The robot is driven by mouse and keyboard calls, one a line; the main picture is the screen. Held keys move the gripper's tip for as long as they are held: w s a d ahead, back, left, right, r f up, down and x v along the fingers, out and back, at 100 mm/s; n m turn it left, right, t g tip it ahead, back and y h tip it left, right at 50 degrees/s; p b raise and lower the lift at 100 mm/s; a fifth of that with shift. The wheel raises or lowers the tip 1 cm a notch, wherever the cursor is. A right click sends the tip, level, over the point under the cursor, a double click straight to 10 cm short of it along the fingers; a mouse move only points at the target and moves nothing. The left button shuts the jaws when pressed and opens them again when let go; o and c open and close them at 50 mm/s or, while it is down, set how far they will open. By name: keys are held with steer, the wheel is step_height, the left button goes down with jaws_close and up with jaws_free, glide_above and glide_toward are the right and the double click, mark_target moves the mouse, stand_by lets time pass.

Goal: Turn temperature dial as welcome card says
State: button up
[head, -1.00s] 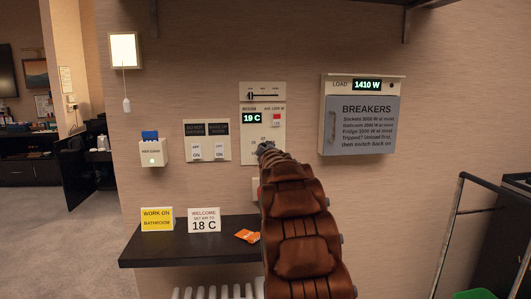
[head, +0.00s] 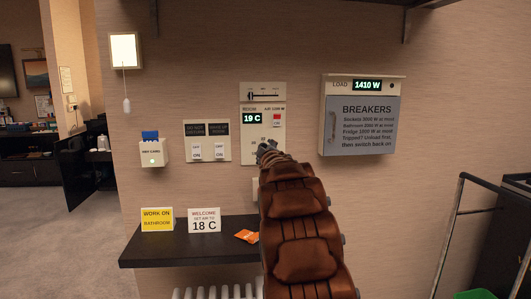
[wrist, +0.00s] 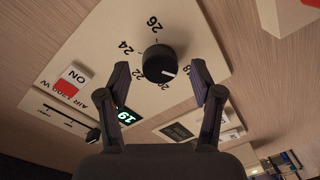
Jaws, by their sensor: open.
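The temperature dial (wrist: 158,63) is a black round knob on the cream thermostat panel, with a white pointer mark and numbers around it. The mark lies between 18 and 20. My gripper (wrist: 160,69) is open, with one finger on each side of the dial in the wrist view and gaps to it; I cannot tell the depth. In the head view my gripper (head: 267,150) is at the panel's lower part and hides the dial. The green room display (head: 252,118) reads 19 C. The white welcome card (head: 204,220) on the shelf reads "set air to 18 C".
The thermostat has a slider (head: 263,95) above and a red-marked ON switch (wrist: 72,82). The dark shelf (head: 180,250) also holds a yellow card (head: 157,219) and an orange packet (head: 246,236).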

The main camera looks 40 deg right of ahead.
steer(key=v, duration=1)
steer(key=shift+s+a, duration=0.2)
steer(key=shift+s, duration=0.15)
steer(key=shift+f, duration=0.1)
stand_by(0.3)
